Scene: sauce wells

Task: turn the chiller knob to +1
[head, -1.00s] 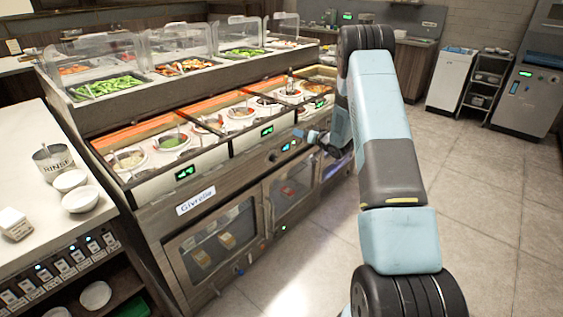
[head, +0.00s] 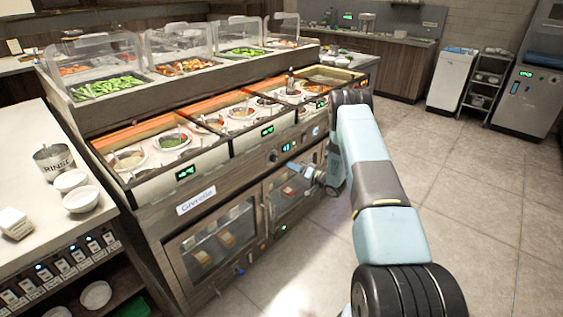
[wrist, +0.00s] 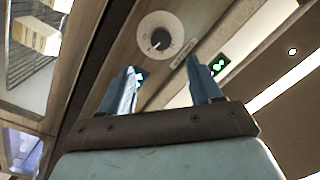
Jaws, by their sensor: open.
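The chiller knob (wrist: 160,39) shows in the wrist view as a dark round knob on a pale dial, set in the counter's front panel. It lies beyond my fingertips, between the two fingers and apart from them. In the head view the knob (head: 272,156) is a small dark disc on the panel. My gripper (wrist: 163,75) is open and empty, with its two blue fingers apart. In the head view my gripper (head: 298,167) hangs in front of the panel, to the right of the knob and a little below it. The dial markings are too small to read.
Glass chiller doors (head: 210,240) with handles lie below. Sauce wells (head: 172,141) line the counter above. The tiled floor (head: 480,200) at right is clear.

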